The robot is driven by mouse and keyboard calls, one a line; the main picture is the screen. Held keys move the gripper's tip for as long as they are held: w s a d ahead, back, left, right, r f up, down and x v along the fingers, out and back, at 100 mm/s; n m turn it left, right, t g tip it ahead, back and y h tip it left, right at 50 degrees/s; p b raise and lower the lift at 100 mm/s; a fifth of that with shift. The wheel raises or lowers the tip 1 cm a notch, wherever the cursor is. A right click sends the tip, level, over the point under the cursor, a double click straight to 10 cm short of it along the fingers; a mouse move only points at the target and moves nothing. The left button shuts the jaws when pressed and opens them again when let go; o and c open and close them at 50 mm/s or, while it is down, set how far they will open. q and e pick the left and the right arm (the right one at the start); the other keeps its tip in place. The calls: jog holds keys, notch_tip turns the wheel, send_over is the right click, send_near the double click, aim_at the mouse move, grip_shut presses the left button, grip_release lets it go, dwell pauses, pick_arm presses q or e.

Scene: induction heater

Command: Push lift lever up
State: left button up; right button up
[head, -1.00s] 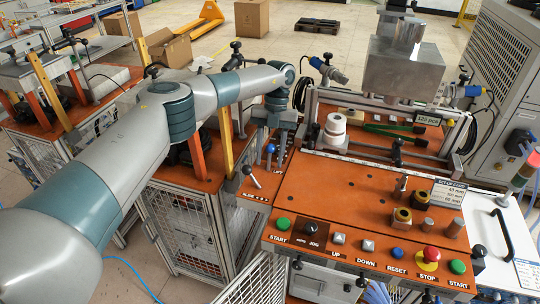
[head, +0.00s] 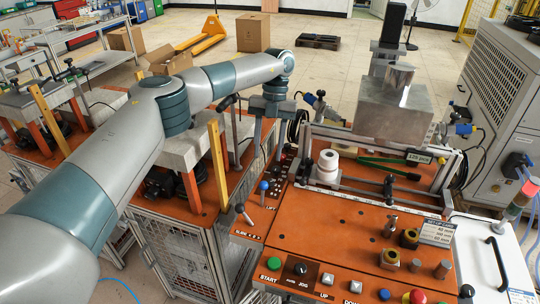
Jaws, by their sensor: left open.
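The lift lever is the blue-knobbed lever (head: 263,187) at the left edge of the orange console, beside the LIFT label. It stands roughly upright. My left gripper (head: 265,143) hangs above and behind it in the head view, fingers pointing down. It is open, and a gap shows between its fingers and the blue knob; nothing is seen in its grasp. A second lever with a black knob (head: 240,209) leans to the left beside the SLIDE label. My right gripper is not in view.
The orange console (head: 320,225) carries push buttons along its front edge and brass fittings at right. A metal frame with a white roll (head: 328,162) stands behind. A yellow post (head: 217,160) and an orange-topped bench stand close left of the gripper.

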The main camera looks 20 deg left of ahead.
pick_arm(q)
jog(key=shift+p+v, duration=0.5)
jog(key=shift+v, duration=1)
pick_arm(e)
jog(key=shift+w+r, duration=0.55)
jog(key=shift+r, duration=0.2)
pick_arm(q)
jog(key=shift+r, duration=0.1)
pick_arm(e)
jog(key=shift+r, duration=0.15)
